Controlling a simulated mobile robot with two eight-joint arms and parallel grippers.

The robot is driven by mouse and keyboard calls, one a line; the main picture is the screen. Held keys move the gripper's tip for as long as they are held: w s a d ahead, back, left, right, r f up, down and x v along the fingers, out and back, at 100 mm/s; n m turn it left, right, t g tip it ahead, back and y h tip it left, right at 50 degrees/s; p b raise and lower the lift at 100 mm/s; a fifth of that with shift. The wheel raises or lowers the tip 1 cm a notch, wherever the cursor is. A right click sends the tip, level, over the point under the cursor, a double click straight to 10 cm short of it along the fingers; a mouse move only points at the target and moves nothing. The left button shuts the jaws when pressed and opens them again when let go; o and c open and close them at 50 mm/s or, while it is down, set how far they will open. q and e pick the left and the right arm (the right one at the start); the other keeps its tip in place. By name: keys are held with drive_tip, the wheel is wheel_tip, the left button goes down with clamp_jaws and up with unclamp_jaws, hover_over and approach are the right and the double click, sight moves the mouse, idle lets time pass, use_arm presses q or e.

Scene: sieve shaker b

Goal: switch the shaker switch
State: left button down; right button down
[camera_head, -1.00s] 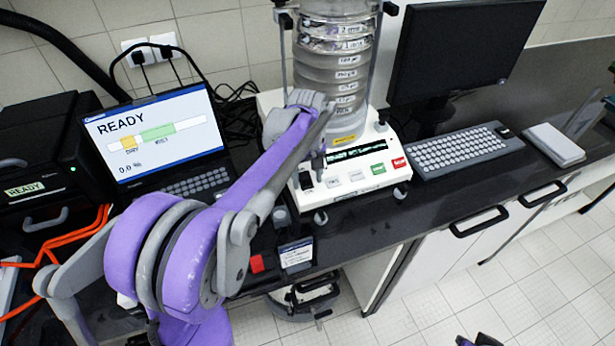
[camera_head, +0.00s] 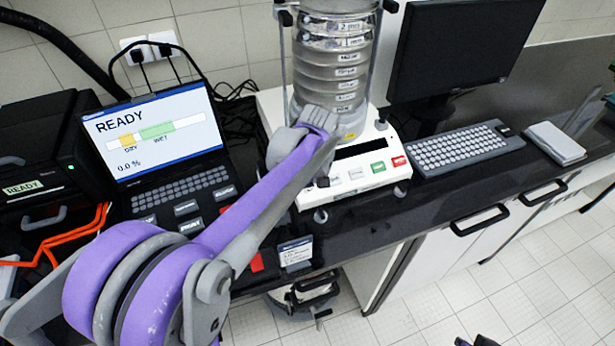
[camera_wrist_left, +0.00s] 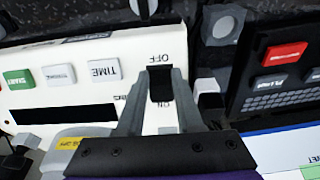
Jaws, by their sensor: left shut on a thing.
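The white sieve shaker (camera_head: 378,172) stands on the dark bench with its sieve stack (camera_head: 333,70) on top. Its black rocker switch (camera_wrist_left: 160,84) shows in the left wrist view, between the OFF and ON marks. My left gripper (camera_wrist_left: 160,92) is shut on the switch, with one grey finger on either side. Which way the rocker is tilted I cannot tell. In the head view my left gripper (camera_head: 321,180) is at the shaker's front left and hides the switch. The shaker display (camera_head: 362,148) is dark. A small dark part, perhaps my right gripper (camera_head: 479,341), shows at the bottom edge.
A laptop (camera_head: 160,135) reading READY stands left of the shaker. A keyboard (camera_head: 459,152) and monitor (camera_head: 462,48) are to the right. A small label stand (camera_head: 296,253) and a red block (camera_head: 257,263) are near the front edge.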

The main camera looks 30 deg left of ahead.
idle(0.3)
use_arm(q)
drive_tip(key=c, duration=0.6)
unclamp_jaws()
drive_tip(key=shift+o, duration=0.2)
drive_tip(key=v, duration=1)
drive_tip(key=shift+s+d+r+p, duration=0.2)
drive_tip(key=shift+r+p, duration=0.1)
